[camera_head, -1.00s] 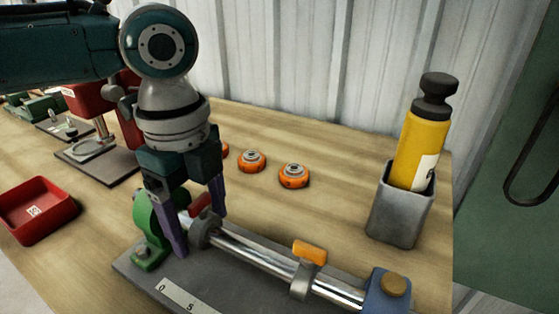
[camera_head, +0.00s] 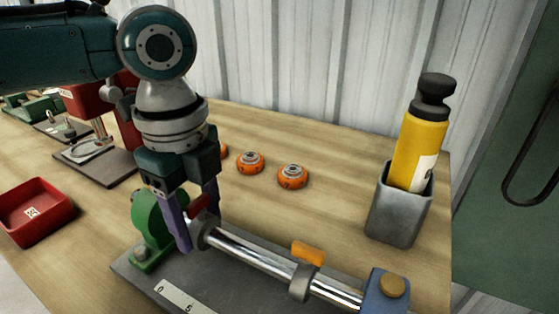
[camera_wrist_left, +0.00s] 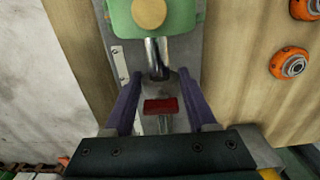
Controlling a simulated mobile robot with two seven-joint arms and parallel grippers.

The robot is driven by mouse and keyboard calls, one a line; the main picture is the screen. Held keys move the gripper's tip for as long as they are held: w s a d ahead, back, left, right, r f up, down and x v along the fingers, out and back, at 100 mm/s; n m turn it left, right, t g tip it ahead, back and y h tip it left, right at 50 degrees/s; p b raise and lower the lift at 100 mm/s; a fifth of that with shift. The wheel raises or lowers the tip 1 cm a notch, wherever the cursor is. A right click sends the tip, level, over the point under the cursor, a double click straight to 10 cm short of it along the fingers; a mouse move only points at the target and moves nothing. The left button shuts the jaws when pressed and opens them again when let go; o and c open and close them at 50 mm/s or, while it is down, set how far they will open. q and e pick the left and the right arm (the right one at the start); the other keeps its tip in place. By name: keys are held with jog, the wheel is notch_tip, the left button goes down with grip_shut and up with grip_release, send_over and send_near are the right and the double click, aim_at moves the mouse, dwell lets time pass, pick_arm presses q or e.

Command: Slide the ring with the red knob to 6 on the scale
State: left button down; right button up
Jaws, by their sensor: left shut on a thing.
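The grey ring (camera_head: 202,234) with the red knob (camera_head: 199,205) sits around the shiny rod near its left end, beside the green end bracket (camera_head: 148,216). My left gripper (camera_head: 198,228) points down and is shut on this ring, with its purple fingers on either side. The red knob also shows between the fingers in the left wrist view (camera_wrist_left: 161,106). The white scale strip (camera_head: 182,297) lies on the dark base in front of the rod; 0 and 5 are readable and its right part is cut off by the frame. My right gripper is not in view.
A second ring with an orange knob (camera_head: 308,253) sits farther right on the rod, before the blue end bracket (camera_head: 386,290). Orange discs (camera_head: 293,176) lie behind. A grey holder (camera_head: 399,215) with a yellow bottle (camera_head: 417,147) stands right; a red tray (camera_head: 36,211) is left.

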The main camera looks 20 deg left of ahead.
aim_at(218, 232)
pick_arm(q)
jog(key=shift+d+r+p, duration=0.15)
jog(key=shift+d+p, duration=0.1)
jog(key=shift+p, duration=0.05)
jog(key=shift+s+d+p, duration=0.15)
jog(key=shift+d+p, duration=0.65)
jog(key=shift+d, duration=0.55)
jog(key=shift+c, duration=1)
grip_release()
notch_tip(218, 232, up, 10)
jog(key=p, duration=0.1)
